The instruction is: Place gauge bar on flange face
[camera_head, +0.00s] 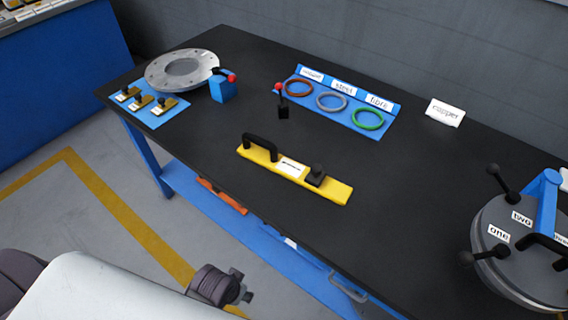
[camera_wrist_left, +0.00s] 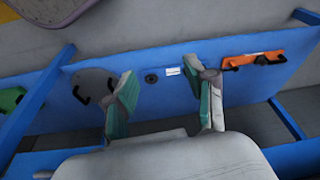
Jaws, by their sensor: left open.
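A yellow bar (camera_head: 294,173) with a black arched handle, a black knob and a white label lies on the black table's near middle; I take it as the gauge bar. A grey flanged ring (camera_head: 182,70) lies flat at the table's far left. A round grey lidded shell (camera_head: 522,247) with labels and black knobs stands at the right edge. My left gripper (camera_wrist_left: 168,76) is open and empty in the left wrist view, in front of the blue lower shelf. Nothing is between its fingers. My right gripper is not in view.
A blue tray (camera_head: 357,121) holds brown, grey and green rings. A blue mat (camera_head: 150,119) holds several small brass pieces. An orange bar (camera_wrist_left: 252,60) lies on the shelf.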

